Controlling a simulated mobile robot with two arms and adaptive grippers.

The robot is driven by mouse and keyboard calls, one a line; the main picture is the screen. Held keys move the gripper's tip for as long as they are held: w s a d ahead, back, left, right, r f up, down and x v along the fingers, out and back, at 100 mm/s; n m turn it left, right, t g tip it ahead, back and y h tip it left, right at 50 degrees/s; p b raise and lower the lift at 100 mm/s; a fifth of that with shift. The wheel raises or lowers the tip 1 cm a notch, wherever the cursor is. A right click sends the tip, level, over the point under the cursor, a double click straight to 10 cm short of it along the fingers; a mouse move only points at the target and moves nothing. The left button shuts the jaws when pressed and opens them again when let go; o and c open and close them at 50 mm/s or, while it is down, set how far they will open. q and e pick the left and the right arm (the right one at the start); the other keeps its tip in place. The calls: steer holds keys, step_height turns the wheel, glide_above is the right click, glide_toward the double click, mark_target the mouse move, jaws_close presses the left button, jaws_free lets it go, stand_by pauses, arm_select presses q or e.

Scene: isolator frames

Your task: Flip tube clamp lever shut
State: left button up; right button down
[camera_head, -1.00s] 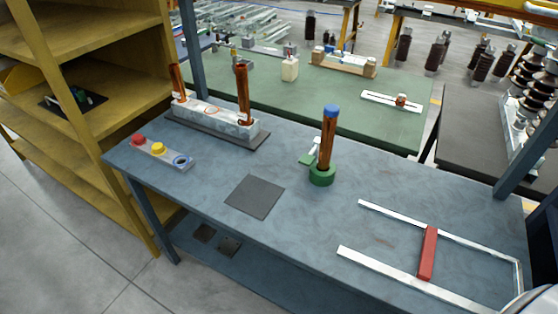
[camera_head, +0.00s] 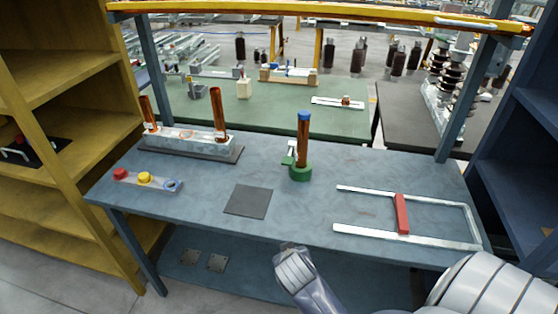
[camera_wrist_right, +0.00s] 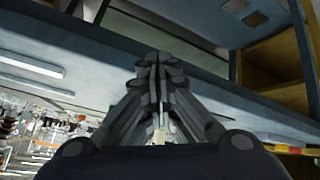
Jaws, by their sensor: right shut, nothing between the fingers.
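In the head view a brown tube (camera_head: 304,140) with a blue cap stands upright in a green ring-shaped clamp base (camera_head: 300,174) on the blue-grey table (camera_head: 330,210). A small green-and-white lever part (camera_head: 290,153) sticks up at the left side of the tube, apparently the clamp lever; its exact angle is too small to tell. My right arm enters at the bottom right, in front of the table and apart from the clamp. My right gripper (camera_wrist_right: 158,68) is shut and empty in the right wrist view, with no clamp there. My left gripper is not in view.
A dark square mat (camera_head: 248,201) lies left of centre. A white rail frame with a red crossbar (camera_head: 402,213) lies at right. A button strip (camera_head: 144,178) and a block with two brown posts (camera_head: 188,142) are at left. Table in front of the clamp is clear.

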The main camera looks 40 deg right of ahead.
steer(key=w, duration=0.1)
steer(key=w+d+r, duration=0.1)
steer(key=w+r+m+h, duration=0.1)
steer(key=shift+d, duration=0.25)
steer(key=shift+m+t+h, duration=0.7)
steer(key=shift+m+h, duration=0.2)
steer(key=w+d+r, duration=0.2)
steer(key=w, duration=0.1)
steer(key=w+d+r, duration=0.1)
steer(key=w+d, duration=0.1)
steer(key=shift+d, duration=0.1)
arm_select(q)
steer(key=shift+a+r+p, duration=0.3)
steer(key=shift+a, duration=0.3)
arm_select(e)
steer(key=w+d+r+m+t+h, duration=0.2)
steer(key=w+d+r+m+h, duration=0.1)
steer(key=w+r, duration=0.8)
steer(key=shift+d+r+m+h, duration=0.2)
steer(key=shift+d+m+h, duration=0.2)
steer(key=shift+d, duration=0.25)
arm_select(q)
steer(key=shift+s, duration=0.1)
